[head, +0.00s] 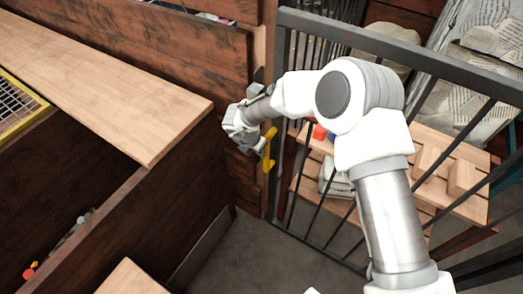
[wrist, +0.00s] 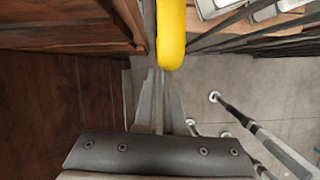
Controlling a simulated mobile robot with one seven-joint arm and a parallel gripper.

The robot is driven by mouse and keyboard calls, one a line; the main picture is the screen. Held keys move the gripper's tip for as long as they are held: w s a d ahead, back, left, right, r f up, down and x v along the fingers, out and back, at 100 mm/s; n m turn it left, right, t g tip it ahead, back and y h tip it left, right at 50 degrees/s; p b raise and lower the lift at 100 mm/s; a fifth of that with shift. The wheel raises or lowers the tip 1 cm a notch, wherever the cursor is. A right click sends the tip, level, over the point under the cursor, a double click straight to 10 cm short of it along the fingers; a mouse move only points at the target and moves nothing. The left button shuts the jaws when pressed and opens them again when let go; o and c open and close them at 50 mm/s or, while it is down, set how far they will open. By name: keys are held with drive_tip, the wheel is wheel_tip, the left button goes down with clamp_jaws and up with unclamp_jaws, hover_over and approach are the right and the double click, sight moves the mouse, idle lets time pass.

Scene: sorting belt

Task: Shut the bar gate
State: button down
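The bar gate (head: 410,57) is dark metal with upright bars and runs from the wooden post to the right edge in the head view. Its left end stands close beside the post; whether a small gap remains I cannot tell. A yellow handle (head: 268,152) hangs at that end; it also shows in the wrist view (wrist: 171,32), just beyond my fingertips. My gripper (head: 250,138) is at the post, left of the handle. In the wrist view its fingers (wrist: 159,98) look drawn together with nothing clearly between them. Contact with the gate is unclear.
A wooden post (head: 257,50) and plank walls (head: 145,30) stand at the left. A light wooden counter (head: 120,85) lies left of my gripper. Beyond the bars are a slatted wooden pallet (head: 425,150) and wrapped sacks. Grey floor (head: 250,255) is clear in front.

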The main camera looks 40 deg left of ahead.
drive_tip(key=shift+w+r, duration=0.25)
drive_tip(key=shift+w, duration=0.85)
drive_tip(key=s+v, duration=0.2)
drive_tip(key=v, duration=1.5)
drive_tip(key=shift+s, duration=0.1)
